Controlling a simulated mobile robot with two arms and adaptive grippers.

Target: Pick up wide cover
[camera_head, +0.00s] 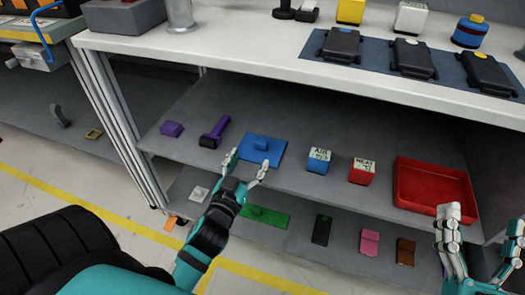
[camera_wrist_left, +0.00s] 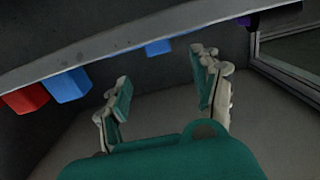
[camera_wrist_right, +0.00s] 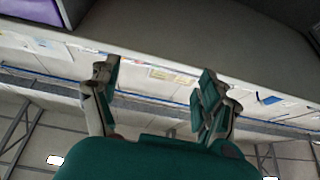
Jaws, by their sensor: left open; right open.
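A flat blue plate with a small raised block on top (camera_head: 262,147) lies on the middle shelf; it looks like a wide cover. A flat green plate with a raised part (camera_head: 266,217) lies on the lower shelf. I cannot tell for sure which one is the wide cover. My left gripper (camera_head: 248,168) is open and empty, its fingertips just in front of the blue plate's near edge. The left wrist view shows its open fingers (camera_wrist_left: 162,85) below the shelf edge, with a bit of blue (camera_wrist_left: 157,47) beyond. My right gripper (camera_head: 485,238) is open and empty at the far right.
On the middle shelf (camera_head: 215,92) stand a purple block (camera_head: 172,129), a purple tool (camera_head: 214,132), a blue box (camera_head: 319,160), a red box (camera_head: 362,171) and a red tray (camera_head: 402,196). The worktop (camera_head: 225,45) overhangs this shelf. Small parts lie on the lower shelf.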

